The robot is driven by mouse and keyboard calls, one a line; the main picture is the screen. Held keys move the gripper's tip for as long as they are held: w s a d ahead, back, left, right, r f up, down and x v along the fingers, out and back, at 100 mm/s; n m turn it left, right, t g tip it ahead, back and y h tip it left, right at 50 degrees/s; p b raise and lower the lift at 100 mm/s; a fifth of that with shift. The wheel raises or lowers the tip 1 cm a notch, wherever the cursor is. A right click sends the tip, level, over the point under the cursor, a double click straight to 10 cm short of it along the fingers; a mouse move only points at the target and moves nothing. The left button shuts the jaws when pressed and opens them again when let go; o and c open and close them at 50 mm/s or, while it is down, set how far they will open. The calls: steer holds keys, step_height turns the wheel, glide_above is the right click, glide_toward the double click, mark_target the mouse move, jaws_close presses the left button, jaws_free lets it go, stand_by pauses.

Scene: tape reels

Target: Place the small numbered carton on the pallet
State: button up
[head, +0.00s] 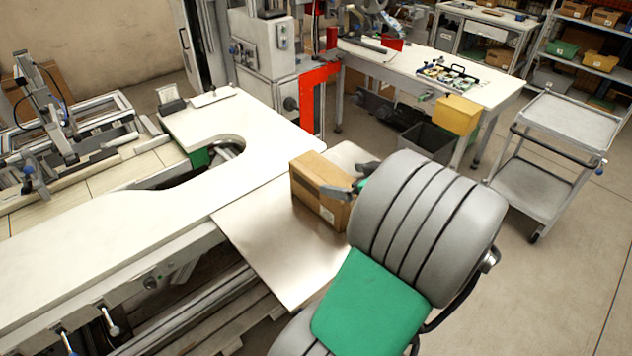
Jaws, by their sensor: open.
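A brown cardboard carton (312,193) stands upright on the bare metal plate (270,245) beside the white table. It has a dark band and a small pale label; no number can be read. My gripper (352,181) is open at the carton's right side. One dark finger overlaps the carton's face in the picture and the other shows further back; I cannot tell whether they touch it. My grey and green arm hides the gripper's body and part of the plate.
The white table (110,240) with a curved cutout lies left of the plate. A red-fronted machine (315,95) stands behind. A workbench (480,88) with a yellow bin (456,114) is at the back right. A grey cart (570,122) stands right, with open floor in front.

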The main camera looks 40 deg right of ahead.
mark_target(332, 177)
steer(key=p+x, duration=0.1)
steer(key=x, duration=0.1)
steer(key=p+x, duration=0.1)
steer(key=x, duration=0.2)
steer(key=p+x, duration=0.1)
steer(key=x, duration=0.1)
steer(key=shift+w+a+f, duration=0.1)
steer(key=shift+w+a, duration=0.25)
steer(key=shift+w+f, duration=0.1)
steer(key=shift+d, duration=0.1)
steer(key=c, duration=2)
